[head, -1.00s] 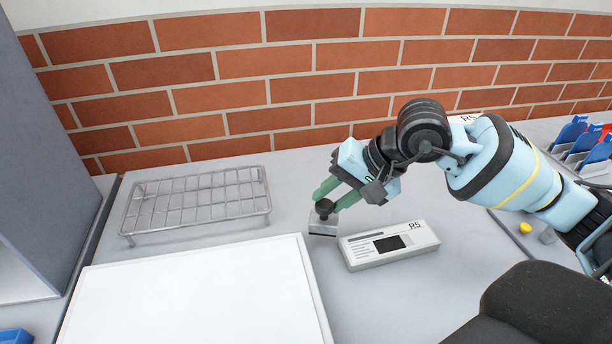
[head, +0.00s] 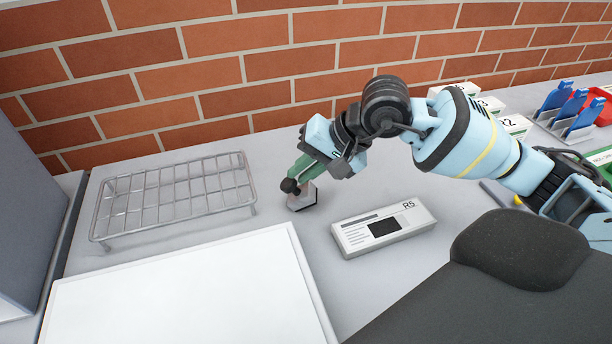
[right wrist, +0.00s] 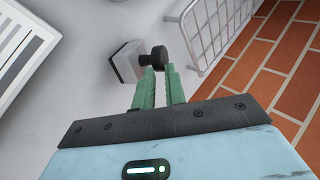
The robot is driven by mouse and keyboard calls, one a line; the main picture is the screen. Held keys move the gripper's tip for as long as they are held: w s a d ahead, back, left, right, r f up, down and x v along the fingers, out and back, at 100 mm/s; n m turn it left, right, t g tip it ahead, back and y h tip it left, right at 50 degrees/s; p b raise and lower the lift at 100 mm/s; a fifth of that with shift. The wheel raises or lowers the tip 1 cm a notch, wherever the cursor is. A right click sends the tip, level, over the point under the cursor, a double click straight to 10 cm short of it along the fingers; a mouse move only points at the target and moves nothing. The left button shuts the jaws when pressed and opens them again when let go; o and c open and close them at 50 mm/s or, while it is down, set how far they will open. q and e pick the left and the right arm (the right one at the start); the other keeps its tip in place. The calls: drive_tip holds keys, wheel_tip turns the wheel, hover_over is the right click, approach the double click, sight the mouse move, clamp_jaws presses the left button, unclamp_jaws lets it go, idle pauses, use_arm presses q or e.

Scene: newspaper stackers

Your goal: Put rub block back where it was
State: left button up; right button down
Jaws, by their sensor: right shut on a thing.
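The rub block, a small grey block (head: 304,198) with a round black knob, is at my right gripper (head: 297,177) in the head view, between the wire rack and the R5 box. My right gripper's green fingers are shut on its black knob. In the right wrist view the knob shows at the fingertips (right wrist: 157,72), and the block (right wrist: 128,63) is beside it, tilted in the picture. I cannot tell whether its underside touches the counter. My left gripper is out of view.
A wire rack (head: 176,202) stands left of the block. A white R5 box (head: 350,241) lies to the right, and a white board (head: 190,290) in front. A brick wall closes the back. More boxes and blue holders (head: 560,100) stand at far right.

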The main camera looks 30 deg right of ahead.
drive_tip(key=c, duration=1.7)
unclamp_jaws()
drive_tip(key=shift+s+a+f+g, duration=0.1)
drive_tip(key=shift+s+f+g, duration=0.1)
drive_tip(key=shift+f, duration=0.3)
drive_tip(key=shift+s+f+g, duration=0.1)
drive_tip(key=shift+f+g, duration=0.1)
drive_tip(key=shift+f, duration=0.3)
drive_tip(key=shift+c, duration=0.2)
drive_tip(key=o, duration=0.7)
drive_tip(key=shift+c, duration=0.2)
drive_tip(key=shift+w+r, duration=0.1)
drive_tip(key=shift+w, duration=0.1)
drive_tip(key=shift+r, duration=0.1)
drive_tip(key=shift+s+d+r, duration=0.15)
drive_tip(key=shift+d+r, duration=0.1)
drive_tip(key=shift+r, duration=0.3)
drive_tip(key=v, duration=1.1)
drive_tip(key=shift+b, duration=0.3)
drive_tip(key=shift+s+a, duration=0.1)
